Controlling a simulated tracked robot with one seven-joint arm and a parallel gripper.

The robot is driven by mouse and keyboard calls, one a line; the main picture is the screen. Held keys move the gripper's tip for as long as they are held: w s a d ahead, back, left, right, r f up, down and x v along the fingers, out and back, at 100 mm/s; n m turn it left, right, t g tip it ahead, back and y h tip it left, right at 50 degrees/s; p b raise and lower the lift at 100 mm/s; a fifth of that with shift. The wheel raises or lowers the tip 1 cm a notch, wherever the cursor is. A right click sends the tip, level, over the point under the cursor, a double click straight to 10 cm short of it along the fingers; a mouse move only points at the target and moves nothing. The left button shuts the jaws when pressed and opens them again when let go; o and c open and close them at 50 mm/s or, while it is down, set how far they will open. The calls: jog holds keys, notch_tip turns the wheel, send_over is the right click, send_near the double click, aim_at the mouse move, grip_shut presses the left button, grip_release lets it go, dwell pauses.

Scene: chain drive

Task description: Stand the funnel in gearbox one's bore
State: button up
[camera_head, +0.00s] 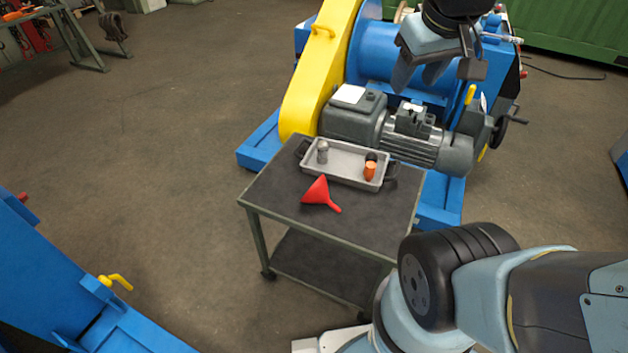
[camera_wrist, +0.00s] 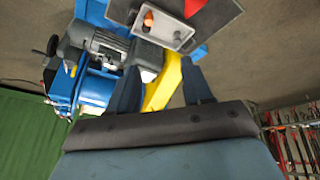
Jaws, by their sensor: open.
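The red funnel (camera_head: 322,195) lies on its side on the dark top of a small cart, its spout toward the lower right. It also shows at the top edge of the wrist view (camera_wrist: 195,7). A grey gearbox (camera_head: 350,120) with a motor stands behind the cart, with a pale patch on top. I cannot read a number on it or make out a bore. My gripper (camera_head: 436,74) is open and empty, high up at the right, above the motor and well away from the funnel. Its two fingers spread apart in the wrist view (camera_wrist: 161,92).
The cart (camera_head: 275,192) holds a grey tray (camera_head: 343,165) with a grey cylinder (camera_head: 322,152) and an orange item (camera_head: 370,171). A yellow guard (camera_head: 315,70) and blue machine stand behind. Another blue machine (camera_head: 60,270) is at lower left. The floor left of the cart is clear.

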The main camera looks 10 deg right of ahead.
jog(key=w+a+f+n+g+h, duration=0.1)
jog(key=w+a+f+n+g, duration=0.15)
jog(key=w+f+n, duration=0.4)
jog(key=n+g+h, duration=0.3)
jog(key=n, duration=1.1)
send_over(319, 184)
notch_tip(319, 184, down, 14)
jog(key=w+a+f+n, duration=0.1)
jog(key=a+f+n, duration=0.25)
jog(key=f, duration=0.25)
jog(key=a+f+n, duration=0.2)
jog(key=f+n, duration=0.2)
jog(key=f, duration=0.3)
jog(key=shift+g+h, duration=0.25)
jog(key=shift+h, duration=0.05)
jog(key=x, duration=0.7)
jog(key=shift+w+d+f, duration=0.1)
jog(key=shift+w, duration=0.1)
jog(key=shift+w+x, duration=0.15)
jog(key=shift+x, duration=1.2)
jog(key=shift+w+x, duration=0.15)
jog(key=shift+x, duration=1.2)
jog(key=shift+d, duration=0.2)
jog(key=shift+c, duration=0.4)
grip_shut()
